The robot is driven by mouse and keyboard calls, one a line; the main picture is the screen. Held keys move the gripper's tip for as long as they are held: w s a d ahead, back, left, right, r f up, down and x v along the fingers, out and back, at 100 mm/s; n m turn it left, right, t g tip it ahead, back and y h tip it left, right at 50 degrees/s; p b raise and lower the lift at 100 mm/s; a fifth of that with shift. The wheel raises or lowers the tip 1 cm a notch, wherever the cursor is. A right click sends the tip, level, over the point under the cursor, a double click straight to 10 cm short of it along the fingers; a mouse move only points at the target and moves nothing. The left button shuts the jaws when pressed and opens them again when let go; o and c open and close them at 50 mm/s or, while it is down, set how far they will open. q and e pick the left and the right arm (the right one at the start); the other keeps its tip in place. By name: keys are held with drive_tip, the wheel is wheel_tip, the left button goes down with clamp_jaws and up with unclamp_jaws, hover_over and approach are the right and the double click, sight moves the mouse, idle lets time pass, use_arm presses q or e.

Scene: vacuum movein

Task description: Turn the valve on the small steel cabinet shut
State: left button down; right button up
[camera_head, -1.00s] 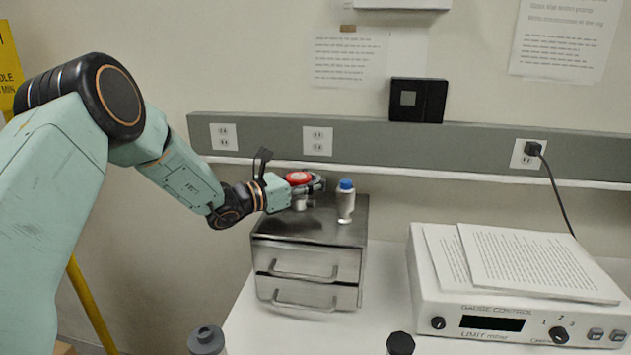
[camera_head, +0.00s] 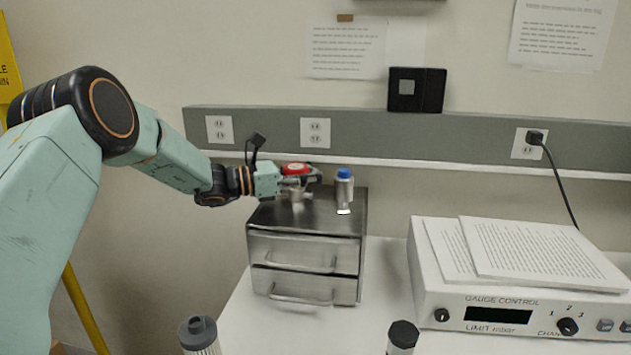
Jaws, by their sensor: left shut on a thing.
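The small steel cabinet (camera_head: 306,262) stands on the white bench, with two handled drawers facing me. On its top, at the left, is a valve with a red round cap (camera_head: 296,168) and a metal body below it. My left gripper (camera_head: 300,180) reaches in from the left and is shut on the valve at the red cap. The fingers partly hide the valve. A blue-capped metal fitting (camera_head: 344,188) stands upright on the cabinet top, just right of the gripper. My right gripper is not in view.
A white gauge control box (camera_head: 520,300) with papers on top stands at the right. Two dark-topped cylinders (camera_head: 199,336) (camera_head: 402,337) rise at the front edge. A grey outlet rail (camera_head: 400,140) runs along the wall behind. Bench space right of the cabinet is clear.

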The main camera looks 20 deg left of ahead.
use_arm(q)
drive_tip(key=shift+s+d+m+g+h+b, duration=0.1)
drive_tip(key=shift+s+m+g+h+b, duration=0.1)
drive_tip(key=shift+m+g+h+b, duration=0.55)
drive_tip(key=shift+s+m+g+h+b, duration=0.15)
drive_tip(key=shift+m+g+h+b, duration=0.35)
drive_tip(key=shift+g+b, duration=0.3)
drive_tip(key=shift+m+g, duration=0.25)
drive_tip(key=shift+g, duration=0.1)
drive_tip(key=shift+s+d+r+m+g+h+b, duration=0.1)
drive_tip(key=shift+s+r+m+g+h+b, duration=0.25)
drive_tip(key=shift+m+g, duration=0.5)
drive_tip(key=shift+s+r+m+g+h+b, duration=0.1)
drive_tip(key=shift+m+g+h+b, duration=0.45)
drive_tip(key=shift+g, duration=0.5)
idle(0.6)
drive_tip(key=c, duration=1.3)
unclamp_jaws()
drive_tip(key=shift+c, duration=0.2)
drive_tip(key=shift+o, duration=1.4)
drive_tip(key=shift+s+a+f, duration=0.15)
drive_tip(key=shift+a, duration=0.1)
drive_tip(key=shift+o, duration=0.8)
drive_tip(key=shift+f, duration=0.1)
drive_tip(key=shift+o, duration=0.4)
drive_tip(key=shift+d, duration=0.4)
